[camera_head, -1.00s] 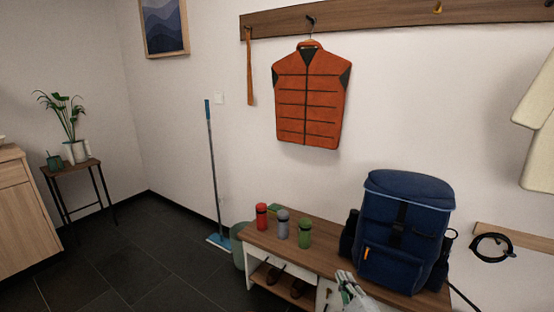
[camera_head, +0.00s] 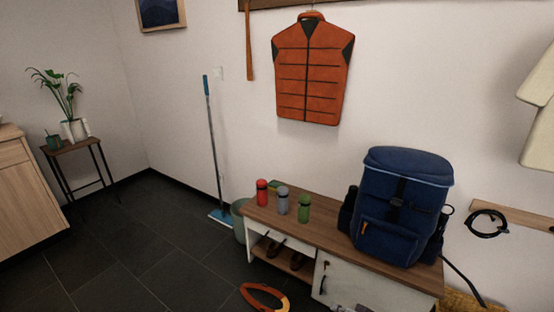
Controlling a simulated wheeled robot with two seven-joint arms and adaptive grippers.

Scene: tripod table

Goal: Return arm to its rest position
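No gripper shows clearly. A small pale shape at the bottom edge, in front of the bench's cabinet door, may be the tip of my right gripper (camera_head: 348,308); it is too cut off to tell open from shut or whether it holds anything. My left gripper is out of view.
A wooden bench (camera_head: 330,238) carries a blue backpack (camera_head: 400,205) and red (camera_head: 262,192), grey (camera_head: 282,200) and green (camera_head: 304,208) bottles. An orange ring-shaped thing (camera_head: 263,298) lies on the floor in front. An orange vest (camera_head: 310,75) hangs above. Dark floor (camera_head: 160,260) at left is clear.

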